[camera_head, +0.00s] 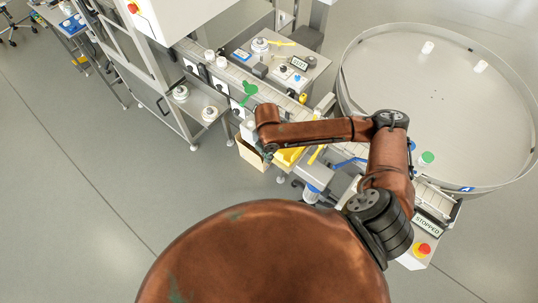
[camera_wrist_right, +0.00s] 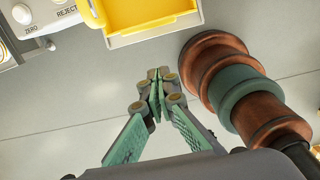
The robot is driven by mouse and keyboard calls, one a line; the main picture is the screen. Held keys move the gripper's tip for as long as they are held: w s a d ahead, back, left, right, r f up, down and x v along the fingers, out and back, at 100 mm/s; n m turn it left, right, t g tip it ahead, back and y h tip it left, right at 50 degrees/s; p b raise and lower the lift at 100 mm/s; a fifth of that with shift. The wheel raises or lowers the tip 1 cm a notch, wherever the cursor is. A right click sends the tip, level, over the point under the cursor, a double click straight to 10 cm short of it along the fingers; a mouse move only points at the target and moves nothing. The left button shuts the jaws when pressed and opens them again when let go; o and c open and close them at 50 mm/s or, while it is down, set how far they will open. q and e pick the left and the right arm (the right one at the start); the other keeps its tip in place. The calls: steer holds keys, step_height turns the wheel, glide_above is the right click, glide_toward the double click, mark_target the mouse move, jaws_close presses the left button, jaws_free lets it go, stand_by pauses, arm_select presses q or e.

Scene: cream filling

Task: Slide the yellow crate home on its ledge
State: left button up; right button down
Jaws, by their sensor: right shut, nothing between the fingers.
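The yellow crate (camera_head: 287,158) is partly hidden under my right arm in the head view, at the near side of the machine line. In the right wrist view the crate (camera_wrist_right: 158,22) shows at the top, cut off by the frame edge. In the head view the fingers are mostly hidden by the arm. My left gripper is not in view.
A cardboard box (camera_head: 252,155) stands on the floor beside the crate. A panel marked ZERO and REJECT (camera_wrist_right: 45,22) is left of the crate. A large round table (camera_head: 440,110) and a STOPPED sign (camera_head: 427,226) are at the right.

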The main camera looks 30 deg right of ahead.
mark_target(279, 152)
steer(key=shift+w+d+f+p, duration=0.25)
steer(key=shift+d+f, duration=0.35)
steer(key=shift+f, duration=0.55)
steer(key=shift+w+d+f+p, duration=0.3)
steer(key=shift+d+f, duration=0.35)
steer(key=shift+f, duration=0.5)
steer(key=shift+w+d+f+p, duration=0.25)
steer(key=shift+d+f, duration=0.35)
steer(key=shift+f, duration=0.55)
steer(key=shift+d, duration=0.1)
steer(key=d, duration=0.1)
steer(key=w+d+p, duration=0.1)
steer(key=d, duration=0.1)
steer(key=shift+w+d, duration=0.1)
steer(key=shift+w, duration=0.05)
